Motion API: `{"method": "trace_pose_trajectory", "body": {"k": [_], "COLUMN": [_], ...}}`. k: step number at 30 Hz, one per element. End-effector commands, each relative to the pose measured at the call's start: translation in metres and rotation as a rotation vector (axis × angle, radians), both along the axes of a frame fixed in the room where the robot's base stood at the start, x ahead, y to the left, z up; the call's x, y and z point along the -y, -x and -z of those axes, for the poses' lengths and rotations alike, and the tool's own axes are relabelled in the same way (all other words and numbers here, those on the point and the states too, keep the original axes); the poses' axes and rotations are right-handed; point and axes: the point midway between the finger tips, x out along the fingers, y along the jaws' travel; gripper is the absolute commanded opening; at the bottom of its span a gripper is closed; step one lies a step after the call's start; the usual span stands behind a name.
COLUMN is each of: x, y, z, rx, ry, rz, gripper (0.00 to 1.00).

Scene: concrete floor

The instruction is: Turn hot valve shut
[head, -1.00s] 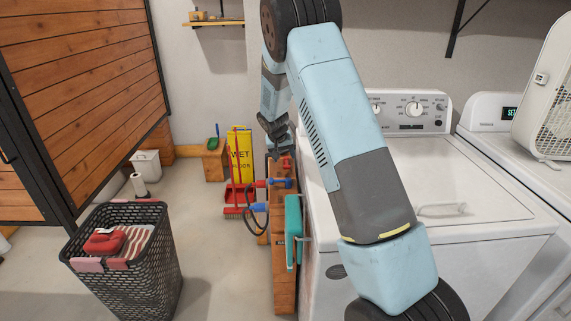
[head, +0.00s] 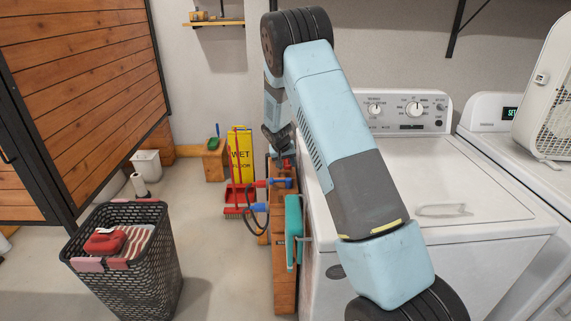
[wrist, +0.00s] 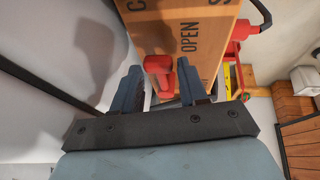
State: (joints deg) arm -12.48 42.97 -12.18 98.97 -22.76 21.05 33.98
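The red hot valve handle (wrist: 158,70) shows in the wrist view in front of a wooden board (wrist: 185,35) marked "OPEN". My gripper (wrist: 160,90) is open, with one finger on each side of the red handle. A second red part, close to the right finger, is partly covered by it. Whether the fingers touch the red parts I cannot tell. A blue valve (head: 281,183) sits on the stand, lower than the gripper.
A black hose loops left of the stand, and a teal panel (head: 293,230) hangs at its front. The washer (head: 450,180) stands close on the right. A laundry basket (head: 135,275) is at the left. A yellow wet-floor sign (head: 241,155) stands behind. Floor between basket and stand is clear.

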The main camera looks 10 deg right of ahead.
Motion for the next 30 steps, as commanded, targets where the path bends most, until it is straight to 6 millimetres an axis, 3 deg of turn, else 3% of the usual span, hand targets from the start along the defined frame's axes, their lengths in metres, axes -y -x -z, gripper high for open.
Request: {"method": "trace_pose_trajectory", "body": {"k": [13, 30], "x": [0.0002, -0.006], "y": [0.0001, -0.0015], "z": [-0.0001, 0.0002], "rx": [0.0, -0.002], "ry": [0.0, 0.001], "rz": [0.0, 0.071], "gripper": [0.0, 0.0]}}
